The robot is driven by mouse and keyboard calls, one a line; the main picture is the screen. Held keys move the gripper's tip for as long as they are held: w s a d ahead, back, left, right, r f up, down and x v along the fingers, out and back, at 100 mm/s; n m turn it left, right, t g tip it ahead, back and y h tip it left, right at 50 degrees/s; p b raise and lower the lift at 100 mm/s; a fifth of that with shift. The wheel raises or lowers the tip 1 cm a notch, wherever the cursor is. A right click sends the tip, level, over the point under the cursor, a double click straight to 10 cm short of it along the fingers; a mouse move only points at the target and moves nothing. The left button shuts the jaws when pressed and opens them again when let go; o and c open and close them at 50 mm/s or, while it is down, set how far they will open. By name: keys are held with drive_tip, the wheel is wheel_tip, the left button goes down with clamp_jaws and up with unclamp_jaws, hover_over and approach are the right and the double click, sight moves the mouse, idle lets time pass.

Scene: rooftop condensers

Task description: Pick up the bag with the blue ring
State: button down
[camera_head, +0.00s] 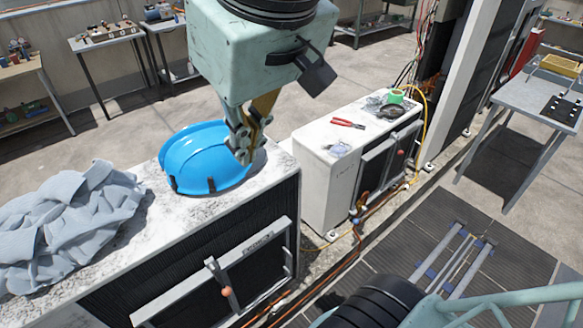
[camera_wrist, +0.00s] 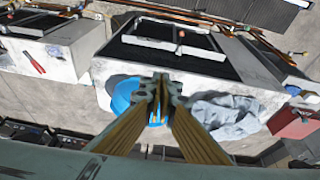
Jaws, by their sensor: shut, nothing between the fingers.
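A small, pale bluish bag-like item (camera_head: 337,149) lies on the near end of the white top of the farther condenser unit (camera_head: 312,163). It is too small to tell whether it has a blue ring. In the wrist view a small bluish item (camera_wrist: 53,50) shows near the edge of that unit. My gripper (camera_head: 243,150) points down over the nearer condenser, its fingers together and empty. In the head view it overlaps the right side of a blue hard hat (camera_head: 195,150); I cannot tell whether they touch. The fingertips also show in the wrist view (camera_wrist: 160,92).
Red-handled pliers (camera_head: 347,123), a green tape roll (camera_head: 396,96) and a dark round item (camera_head: 391,111) share the farther unit's top. A crumpled grey cloth (camera_head: 65,220) covers the nearer unit's left part. A gap separates the units. A yellow hose (camera_head: 424,125) runs down the farther unit's right side.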

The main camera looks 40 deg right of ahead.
drive_tip(key=w+d+f+m+h+b, duration=0.15)
drive_tip(key=w+d+f+b, duration=0.25)
drive_tip(key=w+d+f, duration=0.7)
drive_tip(key=w+d+f+m+h+b, duration=0.15)
drive_tip(key=w+d+f+b, duration=0.25)
drive_tip(key=w+d+f, duration=0.6)
drive_tip(key=s+d+f+m, duration=0.1)
drive_tip(key=d+f+m, duration=0.1)
drive_tip(key=d+f, duration=0.6)
drive_tip(key=s+d+f+m+h, duration=0.1)
drive_tip(key=d+f+m, duration=0.1)
drive_tip(key=d+f, duration=0.6)
drive_tip(key=s+d+f+m+t, duration=0.1)
drive_tip(key=d+f, duration=0.8)
drive_tip(key=d, duration=1)
drive_tip(key=shift+m+h, duration=0.4)
drive_tip(key=shift+m, duration=0.2)
drive_tip(key=shift+w+b, duration=0.15)
drive_tip(key=shift+b, duration=0.15)
approach(340, 144)
drive_tip(key=x, duration=0.3)
drive_tip(key=b+x, duration=0.1)
drive_tip(key=x, duration=0.1)
drive_tip(key=shift+w+d, duration=0.3)
drive_tip(key=shift+w, duration=0.15)
drive_tip(key=shift+f+b, duration=0.4)
drive_tip(key=shift+f, duration=0.2)
drive_tip(key=shift+a+f, duration=0.1)
